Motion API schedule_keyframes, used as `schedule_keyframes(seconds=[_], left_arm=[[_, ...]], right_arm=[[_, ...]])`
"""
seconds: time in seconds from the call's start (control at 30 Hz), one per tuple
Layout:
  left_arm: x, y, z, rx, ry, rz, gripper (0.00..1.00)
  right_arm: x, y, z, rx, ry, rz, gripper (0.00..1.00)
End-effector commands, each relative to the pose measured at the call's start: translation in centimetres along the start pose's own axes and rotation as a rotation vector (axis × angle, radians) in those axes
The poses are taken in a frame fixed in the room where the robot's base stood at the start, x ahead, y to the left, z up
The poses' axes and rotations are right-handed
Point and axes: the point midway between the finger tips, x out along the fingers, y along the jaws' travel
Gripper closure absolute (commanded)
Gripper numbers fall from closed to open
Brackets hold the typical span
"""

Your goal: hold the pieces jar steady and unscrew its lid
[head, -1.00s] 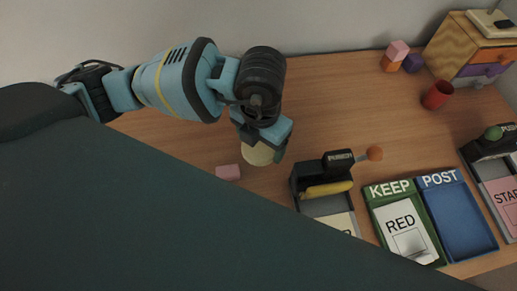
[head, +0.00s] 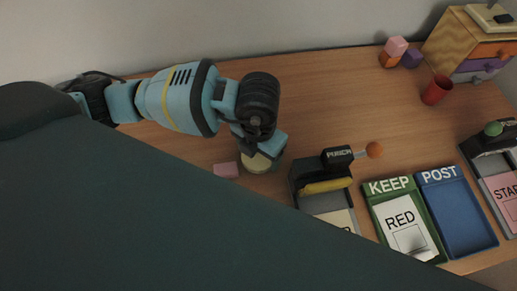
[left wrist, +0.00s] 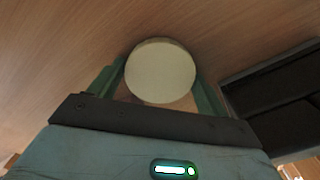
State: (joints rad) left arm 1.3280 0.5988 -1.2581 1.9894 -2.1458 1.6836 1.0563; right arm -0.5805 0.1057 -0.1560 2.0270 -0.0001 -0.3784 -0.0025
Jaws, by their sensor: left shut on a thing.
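The pieces jar shows mostly as its round cream lid (head: 257,163), on the table left of the punch. In the left wrist view the lid (left wrist: 160,72) faces the camera, and the jar's body below it is mostly hidden. My left gripper (head: 262,152) comes down over the jar from behind. Its two fingers (left wrist: 155,88) stand on either side of the jar in the left wrist view, shut on it. Whether the lid is turned on the jar cannot be told. My right gripper is not in view.
A pink block (head: 226,170) lies just left of the jar. The black punch (head: 325,180) stands close on the right. Further right are the green KEEP tray (head: 390,187) and blue POST tray (head: 465,215). A red cup (head: 437,90) stands at the back right. Table behind the punch is clear.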

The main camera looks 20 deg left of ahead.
Motion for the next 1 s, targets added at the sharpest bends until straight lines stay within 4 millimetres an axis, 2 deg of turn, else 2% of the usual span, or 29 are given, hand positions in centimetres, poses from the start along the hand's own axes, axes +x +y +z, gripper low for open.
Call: schedule_keyframes(seconds=[0.03, 0.07, 0.2, 0.47, 0.63, 0.77, 1.0], left_arm=[[0.3, 0.0, 0.0, 0.000, 0.002, -0.001, 0.50], [0.2, 0.0, 0.0, 0.000, 0.001, -0.001, 0.20], [0.2, 0.0, 0.0, 0.000, 0.001, 0.000, 0.02], [0.1, 0.0, 0.0, 0.000, 0.001, 0.000, 0.01], [-0.8, 0.0, 0.1, 0.001, -0.003, -0.001, 0.01], [-2.9, 0.0, 0.1, 0.000, -0.004, -0.002, 0.01], [-7.8, -0.1, 0.1, 0.001, -0.004, -0.002, 0.01]], right_arm=[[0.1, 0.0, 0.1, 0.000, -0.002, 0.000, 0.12], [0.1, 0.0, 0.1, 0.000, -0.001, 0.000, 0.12], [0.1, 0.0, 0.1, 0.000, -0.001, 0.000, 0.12], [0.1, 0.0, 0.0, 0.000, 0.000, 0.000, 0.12], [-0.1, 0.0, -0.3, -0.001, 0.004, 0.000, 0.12], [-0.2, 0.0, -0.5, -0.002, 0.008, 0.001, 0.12], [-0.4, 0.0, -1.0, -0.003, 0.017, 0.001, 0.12]])
